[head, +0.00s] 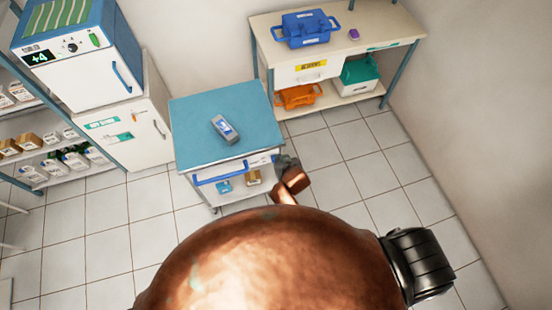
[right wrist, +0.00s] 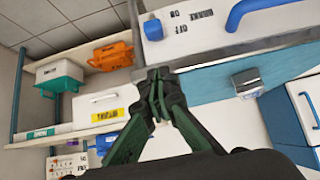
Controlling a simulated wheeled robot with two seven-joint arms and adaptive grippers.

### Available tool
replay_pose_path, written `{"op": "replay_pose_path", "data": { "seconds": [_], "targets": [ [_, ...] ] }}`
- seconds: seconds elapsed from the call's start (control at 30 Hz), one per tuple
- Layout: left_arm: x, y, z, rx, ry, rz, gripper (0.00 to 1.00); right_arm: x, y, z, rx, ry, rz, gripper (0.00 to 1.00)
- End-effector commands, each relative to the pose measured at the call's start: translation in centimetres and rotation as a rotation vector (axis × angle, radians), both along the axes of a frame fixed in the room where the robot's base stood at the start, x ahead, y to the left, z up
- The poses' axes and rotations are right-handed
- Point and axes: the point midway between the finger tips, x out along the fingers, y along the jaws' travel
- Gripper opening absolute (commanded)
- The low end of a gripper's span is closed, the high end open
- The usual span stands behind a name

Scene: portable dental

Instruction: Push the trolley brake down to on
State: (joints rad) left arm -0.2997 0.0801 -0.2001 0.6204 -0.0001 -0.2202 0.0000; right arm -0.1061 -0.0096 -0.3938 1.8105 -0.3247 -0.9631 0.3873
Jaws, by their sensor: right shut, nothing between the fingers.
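The trolley has a blue top (head: 222,125) and a white front with a blue handle (head: 219,173). The right wrist view looks upside down; there the white front panel (right wrist: 220,38) carries the words BRAKE, ON and OFF. My right gripper (head: 288,163) is at the trolley's right front corner. In the right wrist view the gripper (right wrist: 158,75) is shut and empty, its tips near the panel's edge and apart from the knob in the picture. My left gripper is out of view.
A grey device (head: 225,129) lies on the trolley top. A bench (head: 345,30) with a blue case (head: 306,29) stands at the back right. A white fridge (head: 85,75) and shelves are at the left. Tiled floor is free right of the trolley.

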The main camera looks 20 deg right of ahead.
Motion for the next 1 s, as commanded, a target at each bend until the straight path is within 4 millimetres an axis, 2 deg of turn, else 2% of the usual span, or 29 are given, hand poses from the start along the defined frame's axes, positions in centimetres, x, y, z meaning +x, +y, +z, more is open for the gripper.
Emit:
{"op": "replay_pose_path", "data": {
  "seconds": [0.33,0.43,0.6,1.0],
  "targets": [
    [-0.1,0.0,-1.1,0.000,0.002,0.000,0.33,5.1,0.1,-5.2,-0.003,0.002,0.001,0.00],
    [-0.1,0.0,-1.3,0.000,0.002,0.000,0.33,4.8,0.1,-6.9,-0.002,0.004,0.000,0.00],
    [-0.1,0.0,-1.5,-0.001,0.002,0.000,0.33,4.8,0.1,-8.4,-0.001,0.001,0.001,0.00],
    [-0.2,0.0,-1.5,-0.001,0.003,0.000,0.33,4.8,0.1,-8.8,0.000,0.000,0.000,0.00]
  ]
}}
